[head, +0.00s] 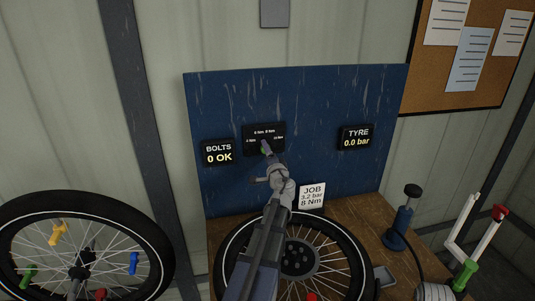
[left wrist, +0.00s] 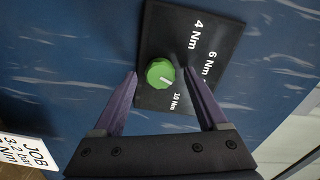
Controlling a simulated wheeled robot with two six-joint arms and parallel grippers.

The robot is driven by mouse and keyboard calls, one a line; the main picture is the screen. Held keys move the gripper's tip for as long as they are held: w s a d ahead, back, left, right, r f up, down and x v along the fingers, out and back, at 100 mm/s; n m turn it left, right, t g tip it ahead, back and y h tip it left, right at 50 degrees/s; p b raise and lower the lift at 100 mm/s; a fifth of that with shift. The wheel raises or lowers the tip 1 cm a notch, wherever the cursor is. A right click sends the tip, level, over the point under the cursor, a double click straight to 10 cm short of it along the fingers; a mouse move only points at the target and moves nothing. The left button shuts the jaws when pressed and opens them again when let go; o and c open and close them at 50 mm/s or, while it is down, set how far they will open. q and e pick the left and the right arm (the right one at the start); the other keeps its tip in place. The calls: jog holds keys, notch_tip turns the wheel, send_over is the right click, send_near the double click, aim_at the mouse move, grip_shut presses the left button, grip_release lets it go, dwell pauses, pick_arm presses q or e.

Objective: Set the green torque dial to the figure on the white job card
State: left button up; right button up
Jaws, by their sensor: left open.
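The green torque dial (left wrist: 158,72) sits on a black plate (left wrist: 160,22) marked 4 Nm, 6 Nm and 10 Nm; another mark is partly behind a finger. Its white line points down-right in the left wrist view, roughly towards 10 Nm; the exact setting is unclear. My left gripper (left wrist: 161,74) is open, one finger on each side of the dial, with gaps showing. In the head view, my left gripper (head: 266,147) covers most of the dial (head: 263,151). The white job card (head: 312,195) reads 3.2 bar and 8 Nm.
The blue panel (head: 330,95) also carries a BOLTS display (head: 218,152) reading 0 OK and a TYRE display (head: 356,137) reading 0.0 bar. A wheel (head: 345,245) lies on the wooden bench (head: 380,215), near a pump (head: 403,218). Another wheel (head: 160,240) stands left.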

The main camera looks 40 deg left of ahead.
pick_arm(q)
jog(key=v, duration=0.7)
jog(key=shift+s+d, duration=0.2)
jog(key=shift+d, duration=0.1)
